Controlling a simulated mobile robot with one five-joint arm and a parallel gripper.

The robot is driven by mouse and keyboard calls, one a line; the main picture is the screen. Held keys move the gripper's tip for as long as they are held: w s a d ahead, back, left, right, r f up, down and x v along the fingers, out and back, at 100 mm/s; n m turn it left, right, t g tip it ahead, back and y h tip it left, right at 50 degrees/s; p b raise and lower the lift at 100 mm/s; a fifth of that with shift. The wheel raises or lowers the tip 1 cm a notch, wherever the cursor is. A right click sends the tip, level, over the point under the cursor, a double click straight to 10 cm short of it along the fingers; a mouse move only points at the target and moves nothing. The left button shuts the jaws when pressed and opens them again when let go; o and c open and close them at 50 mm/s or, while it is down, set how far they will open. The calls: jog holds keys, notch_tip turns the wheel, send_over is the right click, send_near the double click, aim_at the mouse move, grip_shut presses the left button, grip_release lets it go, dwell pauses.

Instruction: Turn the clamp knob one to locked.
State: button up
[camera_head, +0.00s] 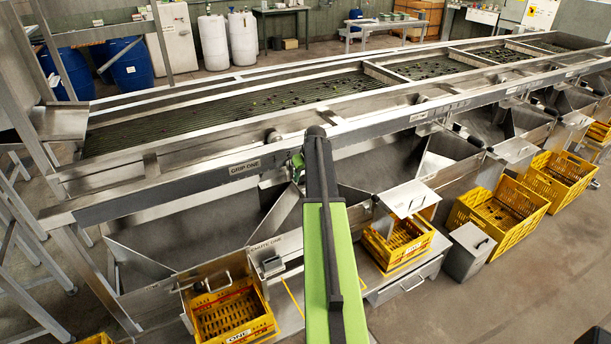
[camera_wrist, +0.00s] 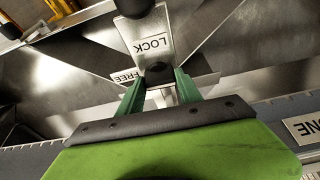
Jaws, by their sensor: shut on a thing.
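In the wrist view, the dark clamp knob (camera_wrist: 158,72) sits between the tips of my gripper (camera_wrist: 160,84). The two green fingers are closed in on it from both sides. Beside the knob is a metal plate marked LOCK (camera_wrist: 151,44), and a smaller plate marked FREE (camera_wrist: 127,78) is to its left. I cannot tell clearly which mark the knob points to. In the head view, my gripper (camera_head: 298,165) is at the front rail by the GRIP ONE label (camera_head: 244,167). My arm hides most of it, and the knob cannot be made out there.
The long roller sizer rail (camera_head: 160,197) runs across the view. Below it are metal chutes and a yellow crate (camera_head: 236,312) marked ONE. More yellow crates (camera_head: 514,211) stand to the right. A dark rounded part (camera_wrist: 135,6) is at the wrist view's top edge. Open floor lies at the lower right.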

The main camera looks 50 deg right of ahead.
jog(key=m+h, duration=0.1)
jog(key=m, duration=0.2)
jog(key=shift+w+a+g, duration=0.1)
jog(key=shift+a+g, duration=0.05)
jog(key=shift+g, duration=0.25)
jog(key=m+g+h, duration=0.1)
jog(key=m, duration=0.3)
jog(key=m+g, duration=0.1)
jog(key=m, duration=0.1)
jog(key=m+g, duration=0.1)
jog(key=m, duration=0.2)
jog(key=shift+w+h, duration=0.2)
jog(key=shift+h, duration=0.2)
jog(key=shift+m+g, duration=0.4)
jog(key=shift+m, duration=0.8)
jog(key=shift+s+a, duration=0.1)
jog(key=o, duration=1.4)
